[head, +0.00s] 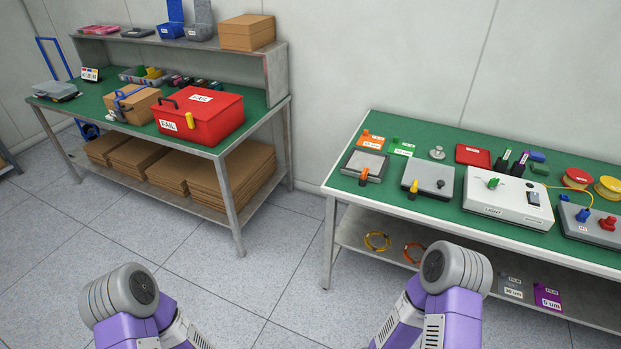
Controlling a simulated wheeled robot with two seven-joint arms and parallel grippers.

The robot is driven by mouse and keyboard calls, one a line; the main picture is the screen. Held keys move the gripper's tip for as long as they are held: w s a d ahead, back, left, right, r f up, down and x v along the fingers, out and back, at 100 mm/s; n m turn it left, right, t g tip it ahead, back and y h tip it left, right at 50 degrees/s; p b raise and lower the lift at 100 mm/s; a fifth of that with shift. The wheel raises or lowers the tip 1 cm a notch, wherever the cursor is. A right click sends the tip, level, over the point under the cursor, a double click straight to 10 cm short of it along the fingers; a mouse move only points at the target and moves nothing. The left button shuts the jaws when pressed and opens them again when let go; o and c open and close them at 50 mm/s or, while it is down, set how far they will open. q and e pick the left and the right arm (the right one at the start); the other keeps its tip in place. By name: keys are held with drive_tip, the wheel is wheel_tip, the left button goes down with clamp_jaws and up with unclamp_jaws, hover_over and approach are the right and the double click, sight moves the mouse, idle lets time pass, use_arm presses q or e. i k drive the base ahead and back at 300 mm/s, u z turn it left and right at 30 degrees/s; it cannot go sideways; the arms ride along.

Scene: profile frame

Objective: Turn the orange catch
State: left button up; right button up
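A small orange catch (364,175) sits at the front edge of a grey square frame (375,161) with a pale panel. The frame lies at the left end of the green-topped bench on the right. A yellow catch (413,188) stands on the neighbouring grey box (437,181), and a green knob (493,183) on the white LIGHT box (518,202). Only purple and grey links of my two arms show at the bottom of the head view, well short of the bench. Neither gripper is in view.
An orange labelled block (372,138) and green block (405,147) lie behind the frame. Coloured spools (607,188) stand at the right. Another bench with a red FAIL box (199,118) stands at left. Open floor (265,255) lies between the benches.

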sight(365, 172)
drive_tip(key=u, duration=0.65)
drive_tip(key=i, duration=1.25)
drive_tip(key=z, duration=0.6)
